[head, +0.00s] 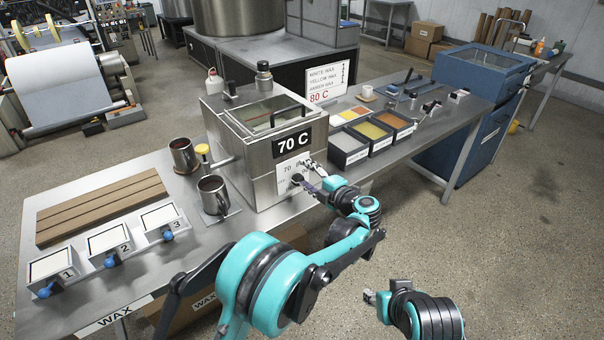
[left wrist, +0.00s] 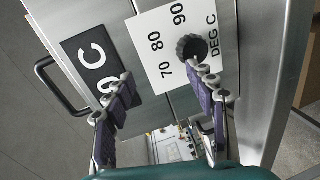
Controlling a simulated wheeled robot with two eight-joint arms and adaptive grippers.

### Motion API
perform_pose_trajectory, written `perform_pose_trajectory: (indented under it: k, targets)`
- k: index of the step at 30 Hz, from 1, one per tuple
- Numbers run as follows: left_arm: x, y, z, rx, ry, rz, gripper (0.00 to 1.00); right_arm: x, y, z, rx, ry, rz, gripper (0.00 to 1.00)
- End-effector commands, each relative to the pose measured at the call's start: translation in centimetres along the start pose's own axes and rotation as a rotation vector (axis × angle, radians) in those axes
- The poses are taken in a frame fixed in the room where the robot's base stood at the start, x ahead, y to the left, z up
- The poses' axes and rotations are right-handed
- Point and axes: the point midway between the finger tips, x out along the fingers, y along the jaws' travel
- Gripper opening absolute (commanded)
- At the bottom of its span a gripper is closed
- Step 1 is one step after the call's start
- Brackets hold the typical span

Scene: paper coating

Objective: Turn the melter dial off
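The melter (head: 245,150) is a steel box with a "70 C" sign on its front. Its dial is a round black knob, seen in the left wrist view (left wrist: 192,47) on a white plate marked 70, 80, 90 and DEG C. I cannot tell where the knob points. My left gripper (head: 304,173) is at the dial plate in the head view. In the left wrist view the left gripper (left wrist: 163,75) is open and empty. The dial lies just beyond its right fingertip, not centred between the fingers. My right gripper (head: 369,297) is low, away from the table; its opening is unclear.
A dark handle (left wrist: 62,88) stands out beside the sign. Metal mugs (head: 213,193) stand left of the melter. Wax trays (head: 348,148) sit to its right. Numbered frames (head: 108,240) and brown slats (head: 100,207) lie at the table's left. Floor in front is open.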

Motion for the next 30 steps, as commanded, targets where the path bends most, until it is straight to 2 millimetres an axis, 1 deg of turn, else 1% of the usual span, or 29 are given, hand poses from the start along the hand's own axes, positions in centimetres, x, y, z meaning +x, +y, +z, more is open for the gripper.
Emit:
perform_pose_trajectory:
  k: [6,21,25,30]
  targets:
    - [-1.4,-0.6,0.0,-0.001,0.002,-0.002,0.56,0.2,0.0,0.0,0.000,0.001,0.000,0.40]
    - [-4.9,-1.4,0.0,-0.002,0.004,-0.004,0.56,0.4,0.0,0.2,0.000,0.001,0.000,0.40]
    - [-5.3,-1.4,-0.1,-0.002,0.005,-0.004,0.56,0.4,0.0,0.2,0.000,0.001,0.000,0.40]
    - [-5.3,-1.4,-0.1,-0.002,0.005,-0.004,0.56,0.4,0.0,0.2,0.000,0.001,0.000,0.40]
